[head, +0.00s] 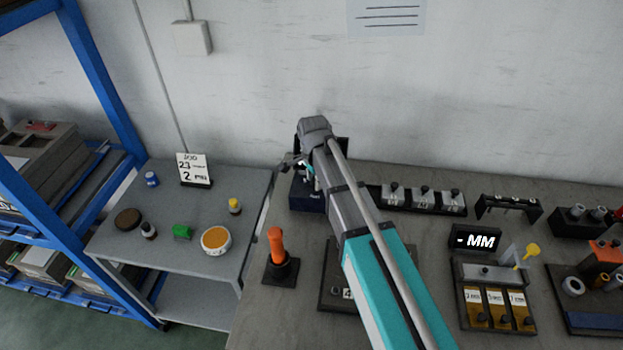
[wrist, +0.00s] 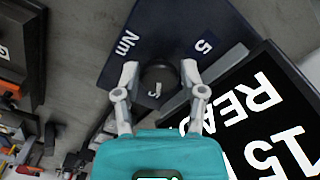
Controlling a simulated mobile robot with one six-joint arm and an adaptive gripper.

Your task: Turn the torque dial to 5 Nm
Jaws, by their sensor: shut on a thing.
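The torque dial (wrist: 158,80) is a dark round knob on a dark blue panel (wrist: 165,22) marked "Nm" and "5" in the wrist view. My gripper (wrist: 159,72) is shut on the dial, one finger on each side. A small white mark shows near the dial's lower edge, but I cannot tell which value the dial points to. In the head view the dark blue unit (head: 306,198) stands at the back left of the bench, and my arm hides the dial there.
A black display (wrist: 270,120) beside the panel shows "15" and "READ", upside down and cut off. An orange-handled tool (head: 277,244) stands in front of the unit. A row of grey blocks (head: 423,200) lies to the right. A side table (head: 200,262) stands left.

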